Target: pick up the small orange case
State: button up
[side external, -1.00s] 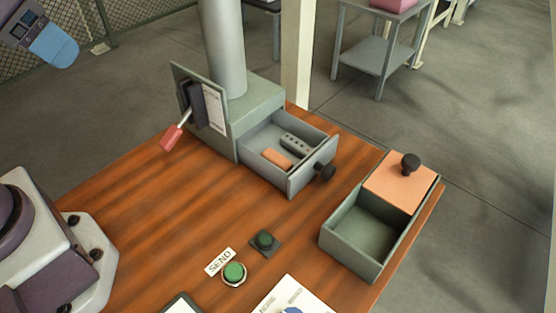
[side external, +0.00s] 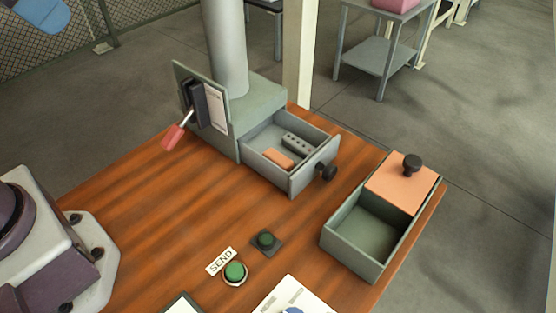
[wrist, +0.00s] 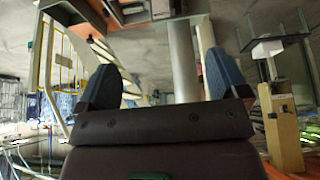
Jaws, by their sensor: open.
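The small orange case (side external: 279,158) lies in the open grey drawer (side external: 310,178) of the cabinet, beside a grey slotted block (side external: 298,145). My gripper shows in the wrist view (wrist: 160,78), with its two dark blue fingers spread wide apart and nothing between them. In the side view only a blue part of it (side external: 42,12) shows at the top left edge, high and far from the drawer. I cannot pick out the case for certain in the wrist view.
The drawer's dark knob (side external: 326,172) faces right. A green-grey box (side external: 350,246) with a sliding orange lid (side external: 395,183) stands at the right edge. A red-handled lever (side external: 173,137) sticks out from the cabinet. Green buttons (side external: 235,272) sit at the front. The table's middle is clear.

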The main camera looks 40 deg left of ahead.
jog(key=w+d+r+m+g+y, duration=0.1)
jog(key=w+d+r+m, duration=0.15)
jog(key=w+m, duration=0.35)
jog(key=m+g+h, duration=0.1)
jog(key=m+g, duration=0.4)
jog(key=m, duration=2.5)
send_over(278, 157)
notch_tip(278, 157, down, 2)
jog(key=f, duration=2.2)
jog(key=s+f, duration=0.1)
jog(key=f, duration=1)
jog(key=shift+w+f, duration=0.15)
jog(key=shift+f, duration=0.85)
jog(key=shift+w+f, duration=0.2)
jog(key=shift+f, duration=0.85)
jog(key=shift+w+f, duration=0.15)
jog(key=shift+f, duration=0.85)
jog(key=shift+c, duration=0.2)
jog(key=c, duration=0.7)
